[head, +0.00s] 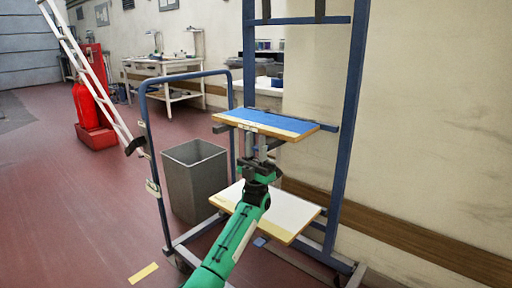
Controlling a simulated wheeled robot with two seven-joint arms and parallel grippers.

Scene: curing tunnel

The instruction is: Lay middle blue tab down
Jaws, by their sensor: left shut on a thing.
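A flat board with a blue top and pale wooden edge (280,124), the only blue-topped board in view, is at the middle height of a blue rack frame (350,110). It looks roughly level, over short side bars of the rack. I cannot tell whether it rests on them or is just above them. My left gripper (256,146) comes up from below on a green arm. Its grey fingers are at the board's front edge, shut on it; their tips are partly hidden by the edge. My right gripper is not in view.
A pale board (282,212) lies lower in the rack. A grey bin (195,180) stands behind the blue tubular rail (150,135) at left. A white ladder (92,75) and red extinguisher (86,104) are farther left. The wall is close on the right; the left floor is open.

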